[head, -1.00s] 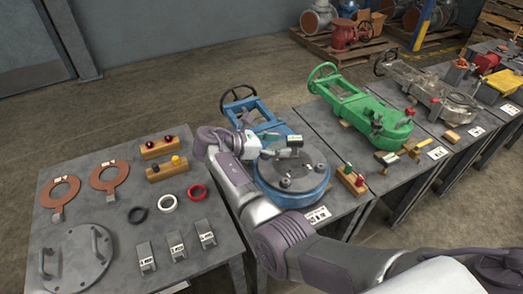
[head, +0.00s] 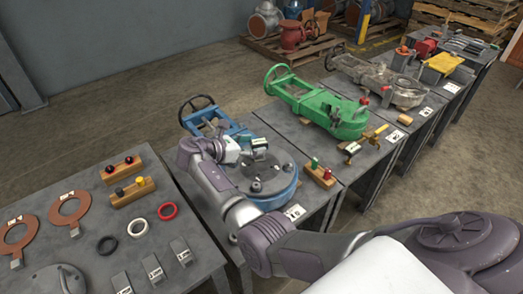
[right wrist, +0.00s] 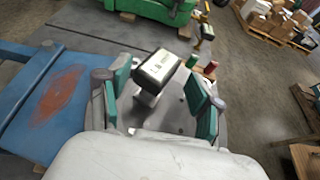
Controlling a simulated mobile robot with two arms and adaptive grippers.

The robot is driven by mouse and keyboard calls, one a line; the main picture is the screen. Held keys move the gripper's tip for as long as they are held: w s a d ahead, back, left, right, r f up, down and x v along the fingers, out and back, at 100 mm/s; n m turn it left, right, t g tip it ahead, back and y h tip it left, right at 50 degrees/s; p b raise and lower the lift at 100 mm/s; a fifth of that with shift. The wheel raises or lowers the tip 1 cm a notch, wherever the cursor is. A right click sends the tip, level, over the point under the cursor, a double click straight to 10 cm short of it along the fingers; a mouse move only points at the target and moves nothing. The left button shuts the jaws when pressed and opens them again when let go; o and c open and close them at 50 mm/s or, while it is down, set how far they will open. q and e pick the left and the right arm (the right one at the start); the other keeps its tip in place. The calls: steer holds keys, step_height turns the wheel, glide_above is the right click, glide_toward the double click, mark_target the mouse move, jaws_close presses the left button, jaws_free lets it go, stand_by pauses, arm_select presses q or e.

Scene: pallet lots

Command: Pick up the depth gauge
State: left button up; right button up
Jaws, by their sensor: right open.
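A small dark block with a pale labelled face, which looks like the depth gauge (head: 259,143), is at the round grey cover of the blue valve (head: 284,192). In the right wrist view the labelled block (right wrist: 158,68) sits on a short silvery stem, between my spread teal-padded fingers. My right gripper (head: 247,151) is open around it, with visible gaps on both sides. Whether either finger touches the stem is hidden. My left gripper is not in view.
A wooden block with red and green knobs (head: 318,173) stands right of the blue valve. A green valve (head: 330,112) and a brass tool (head: 361,144) are on the table behind. The left table (head: 192,205) holds rings, knobs and grey blocks.

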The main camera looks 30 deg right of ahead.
mark_target(260, 142)
steer(key=x, duration=0.4)
steer(key=shift+s+r, duration=0.1)
steer(key=shift+s, duration=0.1)
steer(key=shift+r, duration=0.1)
jaws_close()
